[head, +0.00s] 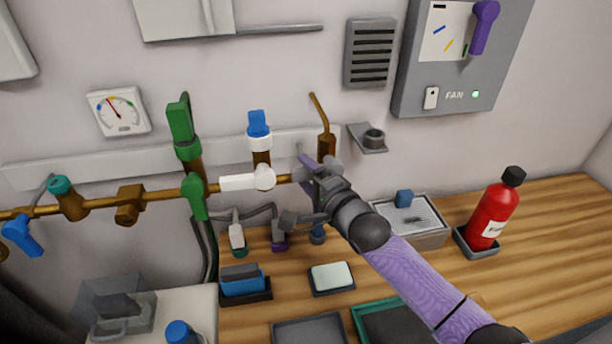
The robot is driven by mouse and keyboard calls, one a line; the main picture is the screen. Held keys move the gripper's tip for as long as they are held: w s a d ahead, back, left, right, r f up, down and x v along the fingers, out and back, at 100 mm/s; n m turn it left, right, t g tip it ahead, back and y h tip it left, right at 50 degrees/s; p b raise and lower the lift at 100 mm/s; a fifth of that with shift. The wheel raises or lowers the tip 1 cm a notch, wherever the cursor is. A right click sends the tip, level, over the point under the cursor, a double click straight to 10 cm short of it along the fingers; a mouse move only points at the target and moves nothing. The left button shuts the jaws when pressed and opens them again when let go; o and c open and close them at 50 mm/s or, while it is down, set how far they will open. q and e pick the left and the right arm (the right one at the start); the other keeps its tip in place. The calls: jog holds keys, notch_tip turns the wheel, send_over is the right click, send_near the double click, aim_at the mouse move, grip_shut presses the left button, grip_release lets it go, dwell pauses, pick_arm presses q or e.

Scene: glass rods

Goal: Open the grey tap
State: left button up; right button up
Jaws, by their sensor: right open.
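My right gripper (314,174) reaches in from the lower right and is open at the right end of the brown pipe (155,196). Its fingers are around or beside the fitting below the brown spout (326,146); I cannot tell which. I cannot pick out a grey tap clearly; grey parts there merge with my gripper, which hides the pipe end. A white lever (238,182) lies along the pipe just left of my gripper. My left gripper is not in view.
Green levers (181,122), a blue-handled tap (258,124) and a teal knob (60,185) stand along the pipe. A grey wall holder (372,138) is just right of my gripper. Below are a soap dish (332,278), a grey basket (425,238) and a red extinguisher (494,212).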

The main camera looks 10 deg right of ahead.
jog(key=shift+w+a, duration=0.15)
jog(key=shift+w, duration=0.1)
grip_shut()
dwell(0.3)
dwell(0.4)
dwell(0.5)
